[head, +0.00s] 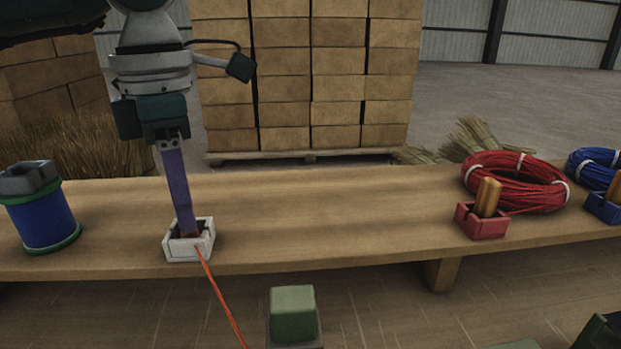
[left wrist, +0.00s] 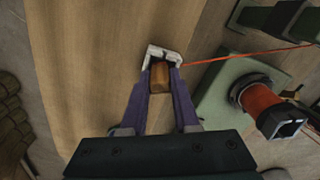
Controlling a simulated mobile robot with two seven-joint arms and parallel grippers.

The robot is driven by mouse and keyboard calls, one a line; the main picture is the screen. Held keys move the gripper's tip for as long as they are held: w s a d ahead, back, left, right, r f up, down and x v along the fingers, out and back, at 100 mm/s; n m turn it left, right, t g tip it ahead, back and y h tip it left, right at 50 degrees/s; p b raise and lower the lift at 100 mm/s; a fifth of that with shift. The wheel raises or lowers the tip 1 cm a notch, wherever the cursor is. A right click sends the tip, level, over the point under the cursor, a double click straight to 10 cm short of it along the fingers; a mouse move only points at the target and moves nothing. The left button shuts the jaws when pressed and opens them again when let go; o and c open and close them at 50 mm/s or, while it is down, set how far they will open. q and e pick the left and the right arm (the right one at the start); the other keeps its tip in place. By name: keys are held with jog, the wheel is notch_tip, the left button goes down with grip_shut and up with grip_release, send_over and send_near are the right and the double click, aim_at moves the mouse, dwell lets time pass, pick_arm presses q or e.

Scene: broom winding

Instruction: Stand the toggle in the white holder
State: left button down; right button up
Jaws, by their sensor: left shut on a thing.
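The white holder (head: 203,249) is an open square box on the plank bench, left of the middle in the head view. My left gripper (head: 187,233) points down into it. Its long purple fingers are shut on the wooden toggle (left wrist: 160,77), which shows between the fingertips in the left wrist view. The toggle's lower end is at the holder; whether it touches the bottom is hidden. In the left wrist view the white holder (left wrist: 152,52) shows just beyond the toggle. An orange-red cord (head: 222,292) runs from the holder toward the front. My right gripper's fingers do not show.
A blue spool (head: 42,219) stands left on the bench (head: 330,215). At right are a red holder (head: 483,224) with an upright wooden toggle, a red cord coil (head: 520,180) and a blue coil (head: 597,166). An orange spool (left wrist: 262,105) lies in front. The bench middle is clear.

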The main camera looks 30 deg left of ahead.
pick_arm(q)
jog(key=shift+f, duration=0.2)
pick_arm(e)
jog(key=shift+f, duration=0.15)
pick_arm(q)
jog(key=c, duration=0.6)
grip_release()
notch_tip(320, 180, up, 10)
jog(key=shift+p, duration=0.35)
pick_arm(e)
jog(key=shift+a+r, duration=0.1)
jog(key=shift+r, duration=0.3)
pick_arm(q)
jog(key=shift+d, duration=0.1)
